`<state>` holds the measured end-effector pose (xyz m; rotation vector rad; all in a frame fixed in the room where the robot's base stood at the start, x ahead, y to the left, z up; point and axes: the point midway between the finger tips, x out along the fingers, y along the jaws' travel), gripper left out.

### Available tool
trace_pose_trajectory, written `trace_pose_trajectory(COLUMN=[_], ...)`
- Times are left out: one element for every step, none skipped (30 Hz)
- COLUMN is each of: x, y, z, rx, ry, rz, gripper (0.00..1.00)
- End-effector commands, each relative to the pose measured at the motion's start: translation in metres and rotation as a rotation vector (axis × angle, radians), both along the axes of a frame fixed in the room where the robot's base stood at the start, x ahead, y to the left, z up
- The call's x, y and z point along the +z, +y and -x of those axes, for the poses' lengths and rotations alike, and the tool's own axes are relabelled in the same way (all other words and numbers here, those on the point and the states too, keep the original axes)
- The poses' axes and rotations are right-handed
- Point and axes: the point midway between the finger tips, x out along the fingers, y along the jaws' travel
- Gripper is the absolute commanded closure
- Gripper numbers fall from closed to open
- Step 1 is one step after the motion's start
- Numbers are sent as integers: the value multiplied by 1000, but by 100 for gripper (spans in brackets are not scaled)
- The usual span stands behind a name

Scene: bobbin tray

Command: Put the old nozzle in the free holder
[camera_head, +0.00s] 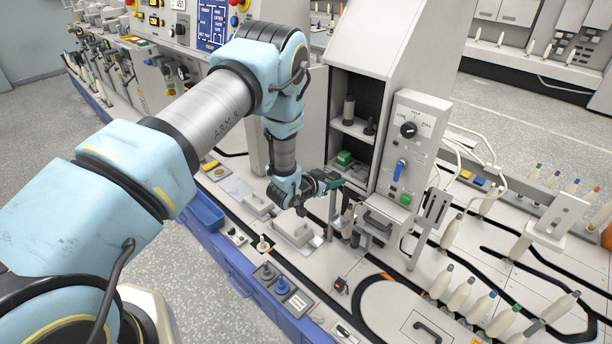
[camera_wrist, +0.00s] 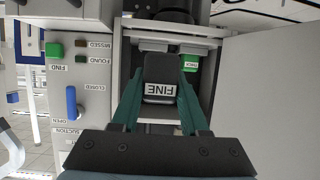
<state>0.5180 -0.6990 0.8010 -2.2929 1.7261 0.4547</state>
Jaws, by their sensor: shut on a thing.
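My gripper (camera_wrist: 160,78) has two green fingers closed on a dark block with a white label reading FINE, which I take for the old nozzle (camera_wrist: 160,68). In the wrist view the nozzle is in front of the open cabinet bay. Pale grey brackets, seemingly the holders (camera_wrist: 153,46), cross the bay just beyond it. A green piece labelled THICK (camera_wrist: 190,66) sits at the right bracket. I cannot tell whether the nozzle touches a bracket. In the head view my gripper (camera_head: 334,184) is at the cabinet's lower opening; the nozzle is not clear there.
The cabinet (camera_head: 366,60) has a shelf with dark items (camera_head: 349,110) and a green block (camera_head: 344,158) below. Its control panel (camera_head: 414,140) with a blue lever (camera_head: 399,170) stands close by on the right. Bobbins (camera_head: 459,296) stand along the bench at right.

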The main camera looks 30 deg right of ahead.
Motion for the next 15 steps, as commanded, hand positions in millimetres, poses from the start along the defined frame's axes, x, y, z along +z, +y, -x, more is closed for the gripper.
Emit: trace_pose_trajectory(x=[1, 1, 1, 1, 1, 0, 0, 0, 0, 0, 0, 0, 0, 0, -1], y=[-4, -6, -9, -10, -12, -14, -16, -18, -21, -24, -27, -31, -34, -38, -42], z=[4, 6, 7, 8, 8, 8, 7, 7, 6, 5, 4, 3, 3, 2, 0], rx=[-12, -16, -22, -24, -25, -26, -26, -26, -26, -25, -25, -25, -25, -26, -26], ry=[0, 0, 0, 0, 0, -1, -1, -1, -1, -2, -2, -1, -1, -2, -1], rz=[0, 0, 0, 0, 0, 0, 0, 0, 1, 2, 2, 1, 2, 3, 2], gripper=[100, 100, 100, 100, 100, 100, 100, 100, 100, 100, 100, 100, 100, 100, 100])
